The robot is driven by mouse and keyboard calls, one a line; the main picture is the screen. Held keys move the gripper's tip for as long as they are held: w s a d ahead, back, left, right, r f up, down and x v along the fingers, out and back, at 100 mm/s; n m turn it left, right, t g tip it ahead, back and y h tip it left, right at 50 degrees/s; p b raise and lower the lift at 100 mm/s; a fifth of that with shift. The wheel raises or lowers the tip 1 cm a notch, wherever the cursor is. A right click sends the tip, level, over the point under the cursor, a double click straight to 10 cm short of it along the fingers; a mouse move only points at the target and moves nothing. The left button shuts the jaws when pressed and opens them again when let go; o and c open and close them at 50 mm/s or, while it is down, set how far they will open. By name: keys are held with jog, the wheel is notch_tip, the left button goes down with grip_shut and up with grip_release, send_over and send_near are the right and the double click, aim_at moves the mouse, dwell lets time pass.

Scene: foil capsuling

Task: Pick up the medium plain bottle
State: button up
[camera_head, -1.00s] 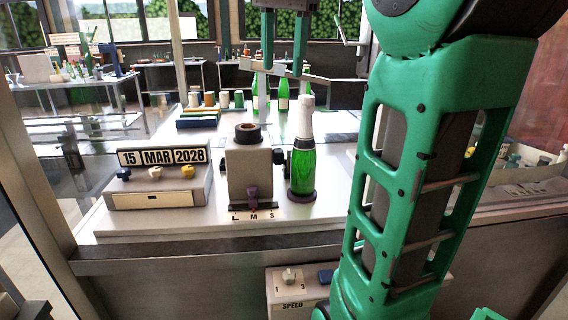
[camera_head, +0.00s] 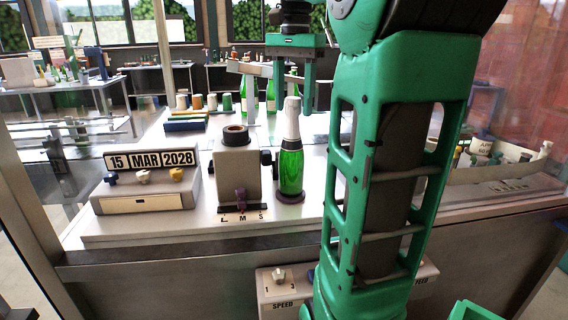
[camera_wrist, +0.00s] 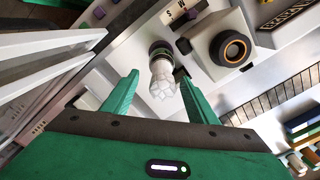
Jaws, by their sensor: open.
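A green bottle with a white foil top (camera_head: 290,155) stands upright on a dark round base beside the grey capsuling machine (camera_head: 237,172). The bottle's white top also shows in the wrist view (camera_wrist: 164,80), beyond and between my fingertips. Other green bottles stand farther back, one at the left (camera_head: 247,93) and one beside it (camera_head: 270,97), partly hidden by a bar and my fingers. I cannot tell which bottle is the medium plain one. My gripper (camera_head: 293,106) is open and empty, pointing down, high around the foil-topped bottle's top in the picture. It also shows in the wrist view (camera_wrist: 159,75).
The date block (camera_head: 150,180) reads 15 MAR 2028, left of the machine. Several coloured spools (camera_head: 197,101) stand behind it. A speed panel (camera_head: 283,287) is on the front. My arm hides the bench's right middle. A curved tray (camera_head: 500,182) lies at right.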

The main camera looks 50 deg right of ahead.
aim_at(292, 119)
jog(key=shift+w+d+f, duration=0.1)
jog(key=shift+w+f, duration=0.1)
jog(key=shift+f, duration=0.5)
jog(key=shift+w+d+f, duration=0.1)
jog(key=shift+w+f, duration=0.1)
jog(key=shift+f, duration=1.75)
grip_shut()
